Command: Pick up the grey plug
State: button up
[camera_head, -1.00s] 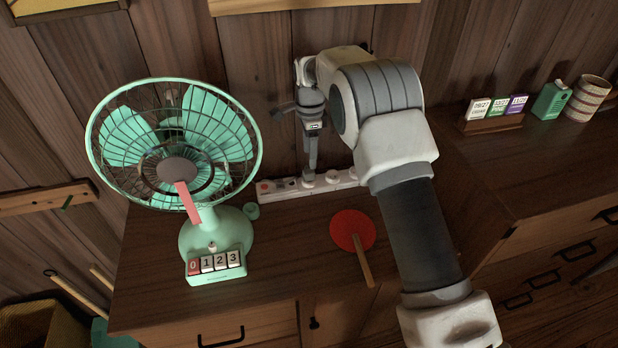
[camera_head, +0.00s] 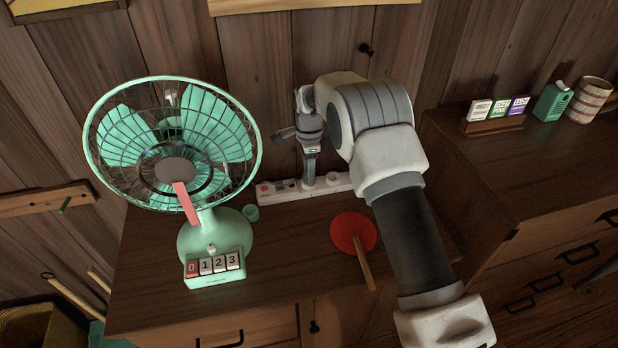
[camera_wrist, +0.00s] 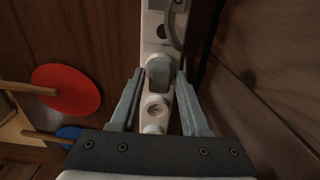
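The grey plug (camera_wrist: 159,72) sits in the white power strip (camera_wrist: 155,123); it shows in the wrist view between my two fingertips. My gripper (camera_wrist: 159,76) is open, with one finger on each side of the plug and a small gap visible at both sides. In the head view my gripper (camera_head: 309,182) points straight down at the power strip (camera_head: 275,192), and its fingers mostly hide the plug there. The strip lies along the back of the wooden cabinet top against the wall.
A green fan (camera_head: 212,236) stands left of the strip. A red paddle-shaped fan (camera_head: 353,232) lies in front of it and shows in the wrist view (camera_wrist: 68,90). The wooden wall (camera_head: 270,90) is close behind. A cabinet on the right holds small boxes and a striped cup (camera_head: 590,100).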

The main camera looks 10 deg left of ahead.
grip_shut()
